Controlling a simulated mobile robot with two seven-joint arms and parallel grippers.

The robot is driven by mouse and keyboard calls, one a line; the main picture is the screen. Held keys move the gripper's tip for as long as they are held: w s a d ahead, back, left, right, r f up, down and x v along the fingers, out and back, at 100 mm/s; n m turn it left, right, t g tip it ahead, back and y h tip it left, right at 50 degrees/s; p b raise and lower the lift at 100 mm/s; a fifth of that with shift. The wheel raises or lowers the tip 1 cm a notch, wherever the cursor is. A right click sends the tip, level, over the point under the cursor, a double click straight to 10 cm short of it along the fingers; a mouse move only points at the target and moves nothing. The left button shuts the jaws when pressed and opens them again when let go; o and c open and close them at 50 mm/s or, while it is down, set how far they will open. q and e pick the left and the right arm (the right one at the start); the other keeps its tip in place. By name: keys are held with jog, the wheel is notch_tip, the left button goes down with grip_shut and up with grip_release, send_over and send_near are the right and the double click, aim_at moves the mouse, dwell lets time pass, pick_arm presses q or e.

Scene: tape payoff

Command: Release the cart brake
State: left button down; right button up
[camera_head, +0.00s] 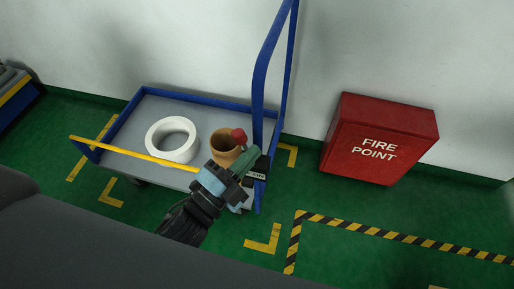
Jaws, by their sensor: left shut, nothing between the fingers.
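The blue cart (190,101) stands by the wall, with a grey deck and a tall blue handle (262,75) at its right end. A red ball knob (238,135), which looks like the brake lever's end, shows just beyond my left gripper (249,156). The gripper is shut and empty, at the cart's right end beside the handle's foot. A black label with white lettering (256,175) is partly covered by the gripper. The lever below the knob is hidden, and I cannot tell whether the gripper touches it. My right gripper is out of view.
A white ring-shaped roll (156,146) and a tan roll (219,143) are on the cart deck. A yellow bar (130,152) runs along the near side. A red fire point box (378,140) stands right. Green floor (350,207) is clear around yellow corner marks and striped tape.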

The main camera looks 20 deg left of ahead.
pick_arm(q)
jog(key=b+v, duration=0.1)
jog(key=v, duration=0.6)
jog(key=shift+a, duration=0.4)
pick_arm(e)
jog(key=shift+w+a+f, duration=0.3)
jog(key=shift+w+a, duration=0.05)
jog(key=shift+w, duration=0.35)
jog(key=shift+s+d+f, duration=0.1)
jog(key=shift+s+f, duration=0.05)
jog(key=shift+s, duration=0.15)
